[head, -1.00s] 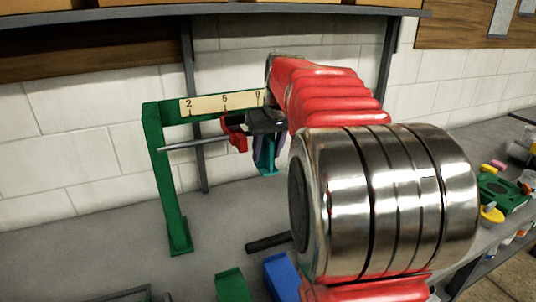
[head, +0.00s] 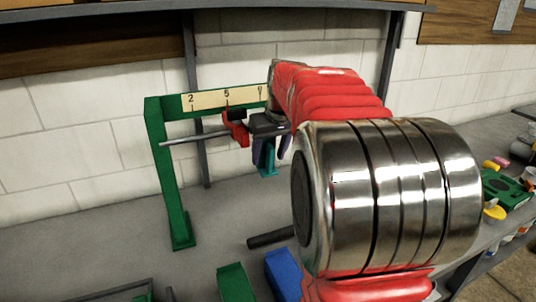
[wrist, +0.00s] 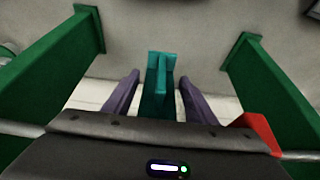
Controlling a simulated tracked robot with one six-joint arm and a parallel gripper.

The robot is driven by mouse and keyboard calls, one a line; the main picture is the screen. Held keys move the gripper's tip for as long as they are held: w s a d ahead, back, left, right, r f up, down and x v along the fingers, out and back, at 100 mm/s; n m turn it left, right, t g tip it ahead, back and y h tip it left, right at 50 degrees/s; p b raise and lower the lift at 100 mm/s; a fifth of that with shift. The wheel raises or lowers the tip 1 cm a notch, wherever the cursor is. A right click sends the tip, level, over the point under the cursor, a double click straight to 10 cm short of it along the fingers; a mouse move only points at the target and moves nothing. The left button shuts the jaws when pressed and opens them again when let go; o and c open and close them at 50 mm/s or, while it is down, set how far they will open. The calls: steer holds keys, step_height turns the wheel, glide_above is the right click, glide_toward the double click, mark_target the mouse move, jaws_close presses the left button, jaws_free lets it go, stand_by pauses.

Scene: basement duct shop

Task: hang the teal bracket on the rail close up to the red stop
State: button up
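The teal bracket (wrist: 158,85) hangs down between the two purple fingers of my gripper (wrist: 157,95) in the wrist view. A narrow gap shows on each side of it, so the gripper is open around it. In the head view the bracket's lower end (head: 268,170) shows below my gripper (head: 271,150). Its top is hidden, so I cannot see how it sits on the rail (head: 195,138). The red stop (head: 236,128) is on the rail, left of the gripper. It also shows at right in the wrist view (wrist: 258,132). The bracket's exact distance from it is unclear.
A green frame (head: 168,185) carries the rail and a numbered scale strip (head: 210,100). A green block (head: 233,282), a blue block (head: 282,272) and a dark bar (head: 270,239) are on the bench in front. The bench left of the frame is clear.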

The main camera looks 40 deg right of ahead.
steer(key=shift+o, duration=1)
steer(key=v, duration=1.3)
steer(key=shift+s+r, duration=0.15)
steer(key=shift+r, duration=0.15)
